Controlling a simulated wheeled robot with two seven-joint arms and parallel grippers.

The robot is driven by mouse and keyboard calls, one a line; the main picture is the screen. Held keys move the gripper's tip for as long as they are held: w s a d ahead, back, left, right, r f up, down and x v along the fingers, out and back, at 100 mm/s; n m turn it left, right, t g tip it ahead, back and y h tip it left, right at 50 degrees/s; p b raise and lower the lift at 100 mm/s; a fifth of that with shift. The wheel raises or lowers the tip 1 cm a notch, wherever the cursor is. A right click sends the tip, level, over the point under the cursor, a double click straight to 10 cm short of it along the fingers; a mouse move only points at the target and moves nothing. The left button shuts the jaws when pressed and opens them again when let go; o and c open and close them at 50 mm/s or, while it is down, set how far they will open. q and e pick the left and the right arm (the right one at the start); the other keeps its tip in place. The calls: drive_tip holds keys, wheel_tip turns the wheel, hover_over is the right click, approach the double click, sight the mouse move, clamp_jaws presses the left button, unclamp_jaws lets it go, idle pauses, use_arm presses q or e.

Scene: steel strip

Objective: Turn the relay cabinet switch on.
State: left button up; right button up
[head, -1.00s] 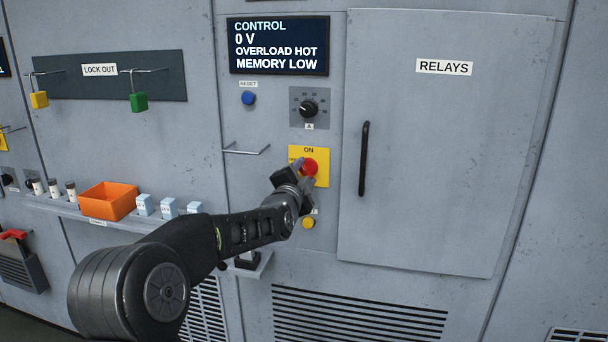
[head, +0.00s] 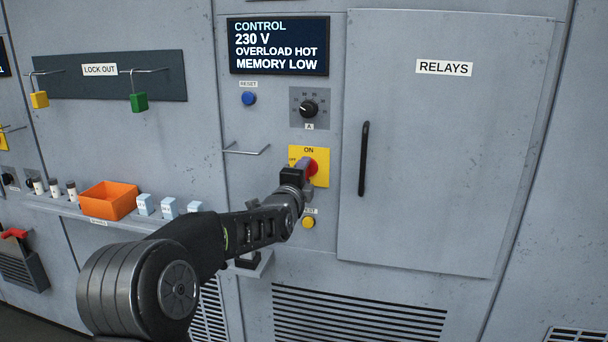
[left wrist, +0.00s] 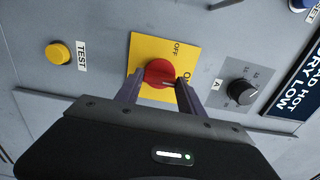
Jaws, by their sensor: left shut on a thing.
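The relay cabinet switch is a red rotary knob (head: 312,170) on a yellow plate (head: 322,154) marked ON at the top and OFF at the left. The red knob also shows in the left wrist view (left wrist: 159,73). My left gripper (head: 306,166) is shut on the knob, one finger on each side of it, and partly hides it in the head view. The fingers also show in the left wrist view (left wrist: 158,90). The control display (head: 279,46) above reads 230 V, OVERLOAD HOT, MEMORY LOW. My right gripper is not in view.
A black dial (head: 308,108) marked A sits above the switch, a blue RESET button (head: 249,98) at upper left. A yellow TEST button (head: 308,222) is just below. A wire hook (head: 246,150) sticks out at left. The RELAYS door (head: 450,150) with its black handle (head: 364,158) is at right.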

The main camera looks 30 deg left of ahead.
use_arm(q)
drive_tip(key=o, duration=1.4)
drive_tip(key=shift+c, duration=0.2)
drive_tip(key=b+v, duration=0.1)
drive_tip(key=v, duration=0.7)
drive_tip(key=shift+w, duration=0.15)
